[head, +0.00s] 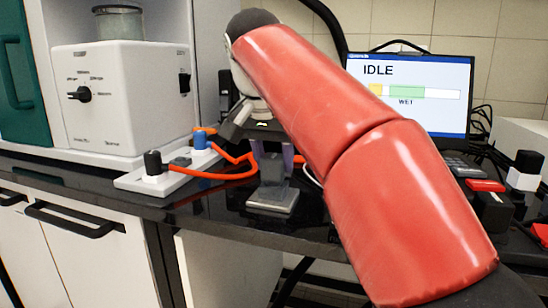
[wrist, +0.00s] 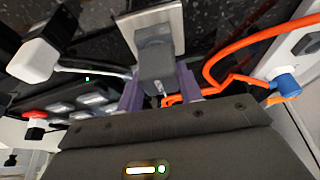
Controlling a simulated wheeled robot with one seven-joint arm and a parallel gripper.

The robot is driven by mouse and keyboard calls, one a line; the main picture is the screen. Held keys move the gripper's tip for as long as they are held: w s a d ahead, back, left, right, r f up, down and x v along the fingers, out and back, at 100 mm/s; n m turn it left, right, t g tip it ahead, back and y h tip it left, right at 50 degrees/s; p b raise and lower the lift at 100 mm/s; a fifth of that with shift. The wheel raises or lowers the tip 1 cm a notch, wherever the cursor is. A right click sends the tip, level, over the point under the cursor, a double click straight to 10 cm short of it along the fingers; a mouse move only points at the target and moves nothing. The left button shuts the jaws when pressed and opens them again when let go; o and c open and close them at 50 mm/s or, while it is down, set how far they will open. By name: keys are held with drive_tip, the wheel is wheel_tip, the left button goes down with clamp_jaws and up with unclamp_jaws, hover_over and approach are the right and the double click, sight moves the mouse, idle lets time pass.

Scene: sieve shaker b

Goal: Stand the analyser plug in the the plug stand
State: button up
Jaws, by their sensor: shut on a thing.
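My gripper (head: 272,158) points down over the plug stand, its purple fingers on either side of a grey body. In the wrist view my gripper (wrist: 158,84) is shut on this grey piece, which I take to be the analyser plug (wrist: 155,62). The plug stand (head: 272,200) is a grey post on a light square base on the dark counter. Its base plate (wrist: 170,20) also shows in the wrist view. The plug lines up with the post. The fingers hide the joint, so I cannot tell how deep it sits. An orange cable (wrist: 222,78) runs to this spot.
A white socket strip (head: 135,180) with a black knob (head: 153,162) and blue plug (head: 200,138) lies left. The white shaker (head: 120,100) stands behind it. The monitor (head: 405,95) reads IDLE. Black, white and red blocks (head: 525,170) are at right. The counter's front edge is close.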

drive_tip(key=shift+f, duration=0.35)
drive_tip(key=o, duration=1)
drive_tip(key=shift+p+v, duration=0.4)
drive_tip(key=shift+v, duration=3.5)
